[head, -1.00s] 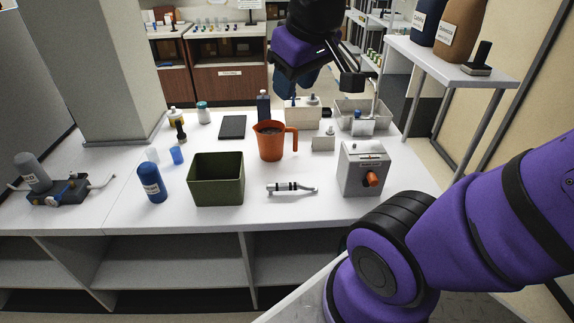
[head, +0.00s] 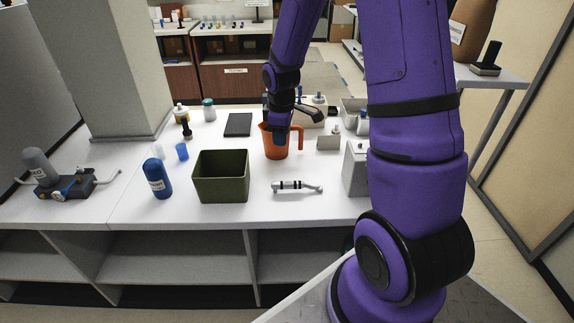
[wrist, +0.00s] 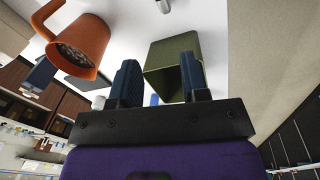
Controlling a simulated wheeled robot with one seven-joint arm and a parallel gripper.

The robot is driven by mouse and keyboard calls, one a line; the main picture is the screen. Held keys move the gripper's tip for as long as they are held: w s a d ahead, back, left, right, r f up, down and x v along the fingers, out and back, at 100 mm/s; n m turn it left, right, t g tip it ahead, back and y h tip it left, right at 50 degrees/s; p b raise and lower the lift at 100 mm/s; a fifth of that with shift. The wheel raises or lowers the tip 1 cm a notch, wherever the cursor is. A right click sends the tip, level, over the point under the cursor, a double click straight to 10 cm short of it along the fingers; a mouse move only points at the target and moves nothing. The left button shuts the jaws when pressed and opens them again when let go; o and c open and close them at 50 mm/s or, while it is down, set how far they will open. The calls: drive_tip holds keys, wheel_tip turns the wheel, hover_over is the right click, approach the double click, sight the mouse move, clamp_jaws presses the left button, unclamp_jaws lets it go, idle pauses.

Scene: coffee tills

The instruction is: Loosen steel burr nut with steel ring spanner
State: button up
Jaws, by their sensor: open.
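The steel ring spanner (head: 297,187), pale with black bands, lies on the white counter to the right of the green bin. My gripper (head: 279,135) hangs over the counter by the orange mug, its dark blue jaws overlapping the mug in the head view. The spanner is nearer the counter's front edge, apart from the jaws. A grey machine (head: 356,168) at the right is mostly hidden by my arm. I cannot make out the steel burr nut.
The orange mug (head: 276,145) holds dark contents. The open green bin (head: 221,178) stands left of the spanner. A blue bottle (head: 158,180), a blue cup (head: 182,152) and a dark tablet (head: 238,124) stand or lie farther left and back. Clear counter surrounds the spanner.

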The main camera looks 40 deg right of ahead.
sight(287, 183)
drive_tip(key=d+f, duration=0.1)
drive_tip(key=f, duration=0.3)
drive_tip(key=f+n, duration=0.1)
drive_tip(key=f, duration=0.3)
drive_tip(key=w+d+f+n+g, duration=0.1)
drive_tip(key=f, duration=0.4)
drive_tip(key=shift+d+f+y, duration=0.1)
drive_tip(key=shift+d+y, duration=0.2)
drive_tip(key=shift+f, duration=4.1)
clamp_jaws()
drive_tip(key=shift+r, duration=2.55)
